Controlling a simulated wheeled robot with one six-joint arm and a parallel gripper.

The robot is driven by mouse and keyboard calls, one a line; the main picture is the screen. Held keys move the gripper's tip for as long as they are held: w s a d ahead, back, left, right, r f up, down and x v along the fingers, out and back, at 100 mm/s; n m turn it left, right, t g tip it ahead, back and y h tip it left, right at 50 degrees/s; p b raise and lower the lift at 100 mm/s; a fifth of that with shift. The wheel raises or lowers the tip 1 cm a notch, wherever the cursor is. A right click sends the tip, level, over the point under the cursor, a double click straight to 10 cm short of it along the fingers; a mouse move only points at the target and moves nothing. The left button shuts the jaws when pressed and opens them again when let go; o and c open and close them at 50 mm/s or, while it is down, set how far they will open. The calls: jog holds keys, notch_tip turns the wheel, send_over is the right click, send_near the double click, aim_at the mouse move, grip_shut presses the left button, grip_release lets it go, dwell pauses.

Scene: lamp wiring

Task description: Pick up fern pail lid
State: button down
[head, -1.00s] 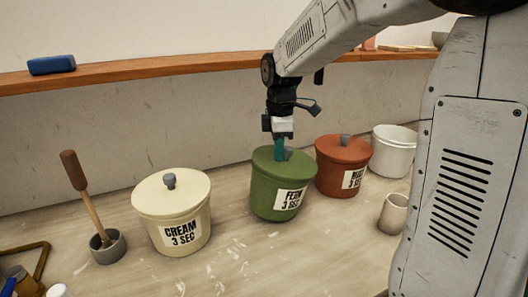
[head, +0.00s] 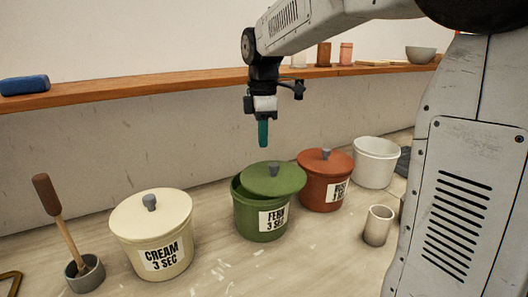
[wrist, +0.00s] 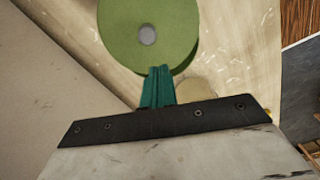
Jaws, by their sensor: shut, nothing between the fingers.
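The green fern pail (head: 260,220) stands on the bench between the cream pail and the red-brown pail. Its green lid (head: 273,178) with a grey knob sits askew, shifted to the right, and a dark gap shows at the pail's left rim. My gripper (head: 263,142) is above the lid, slightly left of its knob, apart from it and empty. Its teal fingers are closed together. In the wrist view the lid (wrist: 130,38) and knob lie beyond the fingertips (wrist: 158,70).
The cream pail (head: 153,243) with its lid is to the left, beside a brush in a grey pot (head: 85,275). The red-brown pail (head: 325,188), a white pail (head: 376,165) and a small beige cup (head: 378,226) are to the right. A wooden shelf (head: 150,90) runs along the wall behind.

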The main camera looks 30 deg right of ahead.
aim_at(274, 164)
jog(key=c, duration=2)
grip_release()
jog(key=shift+r, duration=0.35)
jog(key=o, duration=0.5)
jog(key=shift+s+d+r, duration=0.1)
jog(key=shift+d+r, duration=0.05)
jog(key=shift+d, duration=0.1)
jog(key=o, duration=0.4)
jog(key=d+m, duration=0.1)
jog(key=s+d+m, duration=0.1)
jog(key=m, duration=0.1)
jog(key=shift+s+d+f, duration=0.1)
jog(key=shift+f, duration=0.25)
jog(key=shift+o, duration=0.2)
jog(key=m, duration=0.2)
jog(key=f+m+t, duration=0.1)
jog(key=m, duration=0.2)
jog(key=d+f+m, duration=0.1)
jog(key=m, duration=0.2)
jog(key=shift+f+m, duration=0.15)
jog(key=shift+m, duration=0.25)
jog(key=shift+w+a+f, duration=0.1)
jog(key=shift+w+f, duration=0.15)
jog(key=shift+f, duration=0.95)
jog(key=shift+w+f, duration=0.3)
jog(key=shift+f, duration=0.95)
jog(key=shift+w+a+f, duration=0.1)
jog(key=shift+w+f, duration=0.15)
jog(key=shift+f, duration=0.95)
